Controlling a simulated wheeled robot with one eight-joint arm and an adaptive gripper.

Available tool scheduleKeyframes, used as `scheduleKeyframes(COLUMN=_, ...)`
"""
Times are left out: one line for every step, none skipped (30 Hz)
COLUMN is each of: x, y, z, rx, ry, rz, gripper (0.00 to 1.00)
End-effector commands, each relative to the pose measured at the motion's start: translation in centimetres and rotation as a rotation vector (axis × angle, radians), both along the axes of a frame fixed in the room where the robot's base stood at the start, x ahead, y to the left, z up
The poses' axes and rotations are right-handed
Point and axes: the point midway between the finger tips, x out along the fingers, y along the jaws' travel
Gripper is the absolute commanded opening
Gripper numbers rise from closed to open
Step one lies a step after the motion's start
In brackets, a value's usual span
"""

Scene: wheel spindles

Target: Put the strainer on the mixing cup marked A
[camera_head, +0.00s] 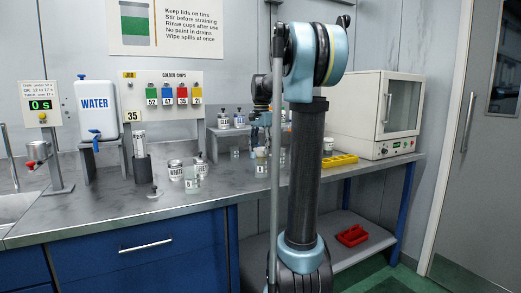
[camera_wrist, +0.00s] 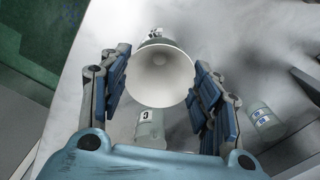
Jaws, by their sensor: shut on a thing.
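A pale cone, which looks like the strainer (camera_wrist: 160,72), sits between the fingers of my gripper (camera_wrist: 161,88) in the wrist view, its round mouth facing the camera. My gripper is shut on it. A cup marked C (camera_wrist: 148,125) stands just below it in that view; I cannot tell if they touch. Another labelled cup (camera_wrist: 265,120) stands to the right, its mark unreadable. In the head view my gripper (camera_head: 262,122) is over the back of the counter, partly behind my arm. A cup at the front (camera_head: 192,182) has a mark that looks like B. I cannot read an A on any cup.
Tins (camera_head: 175,169) stand beside the front cup, and a CLEAR tin (camera_head: 223,121) is on a raised shelf behind. A yellow tray (camera_head: 339,161) and a white oven (camera_head: 376,113) are at the right. The front left counter (camera_head: 85,215) is clear.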

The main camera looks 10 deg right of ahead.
Motion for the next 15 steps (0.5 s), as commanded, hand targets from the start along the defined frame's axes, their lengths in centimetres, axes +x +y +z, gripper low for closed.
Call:
scheduleKeyframes(x=0.00, y=0.00, z=-0.12, rx=0.000, ry=0.000, rz=0.000, gripper=0.47)
scheduleKeyframes(x=0.00, y=0.00, z=-0.11, rx=0.000, ry=0.000, rz=0.000, gripper=0.47)
scheduleKeyframes(x=0.00, y=0.00, z=-0.09, rx=0.000, ry=0.000, rz=0.000, gripper=0.47)
scheduleKeyframes(x=0.01, y=0.01, z=-0.08, rx=0.000, ry=0.000, rz=0.000, gripper=0.47)
scheduleKeyframes(x=0.01, y=0.01, z=-0.07, rx=0.000, ry=0.000, rz=0.000, gripper=0.47)
scheduleKeyframes(x=0.01, y=0.01, z=-0.07, rx=0.000, ry=0.000, rz=0.000, gripper=0.47)
scheduleKeyframes(x=0.01, y=0.01, z=-0.09, rx=0.000, ry=0.000, rz=0.000, gripper=0.47)
scheduleKeyframes(x=0.01, y=0.01, z=-0.14, rx=0.000, ry=0.000, rz=0.000, gripper=0.47)
scheduleKeyframes(x=0.01, y=0.01, z=-0.24, rx=0.000, ry=0.000, rz=0.000, gripper=0.47)
scheduleKeyframes(x=0.01, y=0.02, z=-0.32, rx=0.000, ry=0.000, rz=0.000, gripper=0.47)
scheduleKeyframes(x=0.01, y=0.02, z=-0.39, rx=0.000, ry=0.000, rz=0.000, gripper=0.47)
scheduleKeyframes(x=0.01, y=0.02, z=-0.41, rx=0.000, ry=0.000, rz=0.000, gripper=0.62)
scheduleKeyframes(x=0.01, y=0.02, z=-0.39, rx=0.000, ry=0.000, rz=0.000, gripper=0.68)
scheduleKeyframes(x=0.01, y=0.02, z=-0.38, rx=0.000, ry=0.000, rz=0.000, gripper=0.75)
scheduleKeyframes(x=0.01, y=0.02, z=-0.38, rx=0.000, ry=0.000, rz=0.000, gripper=0.77)
